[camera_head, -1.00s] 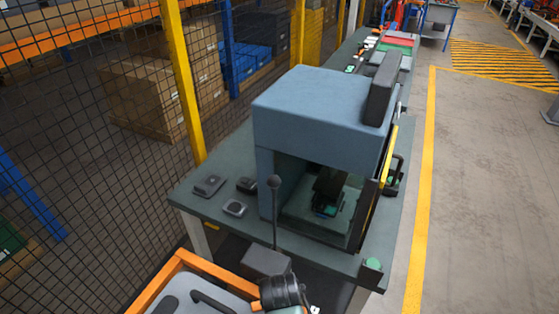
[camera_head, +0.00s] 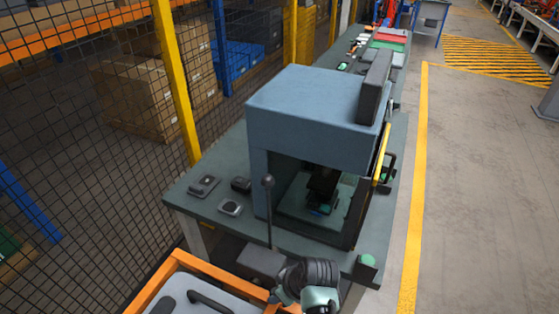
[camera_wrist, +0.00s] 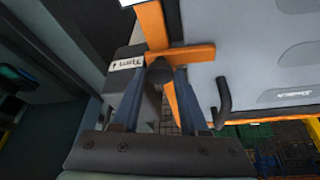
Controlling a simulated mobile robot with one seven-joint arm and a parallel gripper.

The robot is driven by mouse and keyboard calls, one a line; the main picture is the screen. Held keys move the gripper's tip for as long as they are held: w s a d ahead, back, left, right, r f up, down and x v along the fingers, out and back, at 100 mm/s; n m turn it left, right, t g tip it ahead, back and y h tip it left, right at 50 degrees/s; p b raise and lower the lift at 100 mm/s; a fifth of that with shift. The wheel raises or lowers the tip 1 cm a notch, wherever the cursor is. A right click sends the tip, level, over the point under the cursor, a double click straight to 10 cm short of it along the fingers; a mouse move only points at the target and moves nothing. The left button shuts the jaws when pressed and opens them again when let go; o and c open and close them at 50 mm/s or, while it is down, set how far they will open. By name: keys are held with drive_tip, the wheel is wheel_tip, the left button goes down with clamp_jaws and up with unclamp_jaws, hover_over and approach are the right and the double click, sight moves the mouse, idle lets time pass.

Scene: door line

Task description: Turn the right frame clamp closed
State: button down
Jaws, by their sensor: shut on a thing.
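My gripper (camera_wrist: 160,75) is shut on the right frame clamp (camera_wrist: 190,53), seen close up in the wrist view. The clamp shows an orange bar across the fingertips, with a dark round part between the fingers. Beside it, to the left, is a dark block (camera_wrist: 118,80) with a white "Turn" label and an arrow. In the head view my wrist is at the bottom, by the right corner of an orange frame (camera_head: 190,262), and hides the clamp and fingertips. How far the clamp is turned I cannot tell.
A grey panel with a black handle (camera_wrist: 223,103) lies right of the clamp. A blue-grey machine (camera_head: 310,110) stands on a dark bench (camera_head: 190,185) ahead. An upright rod with a ball knob (camera_head: 268,182) rises near my wrist. Open floor (camera_head: 480,200) lies to the right.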

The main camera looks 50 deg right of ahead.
drive_tip(key=shift+n, duration=0.5)
drive_tip(key=shift+c, duration=2.2)
unclamp_jaws()
drive_tip(key=shift+r, duration=0.1)
drive_tip(key=b+v, duration=0.2)
drive_tip(key=v, duration=1)
drive_tip(key=shift+d+r, duration=0.2)
drive_tip(key=shift+r, duration=0.2)
drive_tip(key=shift+s, duration=0.1)
